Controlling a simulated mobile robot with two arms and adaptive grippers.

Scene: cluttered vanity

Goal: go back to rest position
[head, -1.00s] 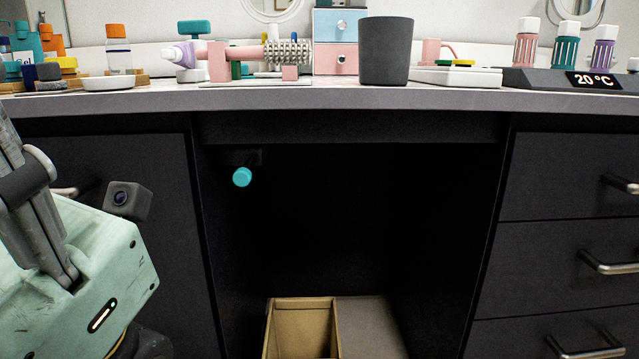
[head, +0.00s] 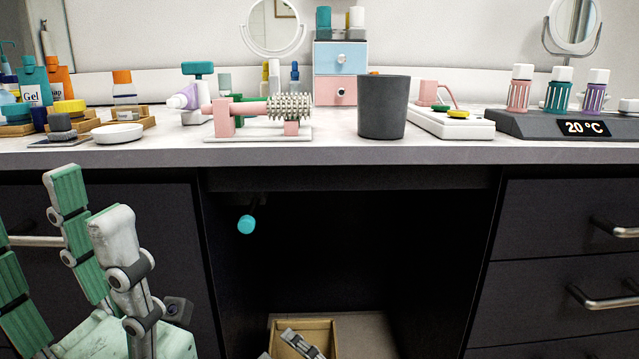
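My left gripper (head: 50,235) is raised at the lower left, in front of the dark left cabinet and below the vanity top. Its green-padded fingers stand apart with nothing between them. A grey jointed piece (head: 302,344) shows at the bottom edge, in front of the cardboard bin; it looks like the tip of my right gripper, mostly out of view, and I cannot tell whether it is open. No held object is visible.
The vanity top (head: 350,152) carries a dark cup (head: 383,107), a pink roller stand (head: 222,120), a white dish (head: 117,133), a drawer box (head: 340,70) and bottles. A cardboard bin (head: 325,327) stands in the open knee space. Drawer handles (head: 600,300) stick out at right.

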